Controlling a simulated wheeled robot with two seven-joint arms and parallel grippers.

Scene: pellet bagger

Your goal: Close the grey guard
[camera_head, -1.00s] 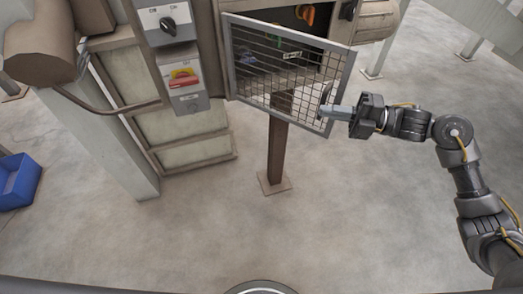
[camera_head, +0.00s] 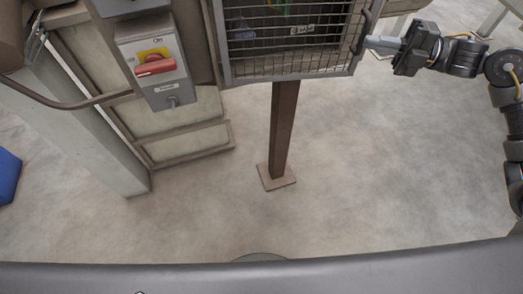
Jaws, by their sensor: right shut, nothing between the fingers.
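The grey guard (camera_head: 290,70) is a mesh panel in a grey frame at the top of the head view, and its upper part is cut off by the picture's edge. It looks close to flush across the machine opening; whether it is fully shut I cannot tell. A dark handle (camera_head: 365,28) stands at its right edge. My right gripper (camera_head: 370,45) is shut and empty, with its fingertips at the guard's right edge beside the handle. I cannot tell whether they touch. My left gripper is not in view.
A grey switch box (camera_head: 165,90) with a red and yellow switch (camera_head: 154,63) is left of the guard. A brown post (camera_head: 282,130) stands on a floor plate below it. A blue bin (camera_head: 8,175) is at the far left. The floor in front is clear.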

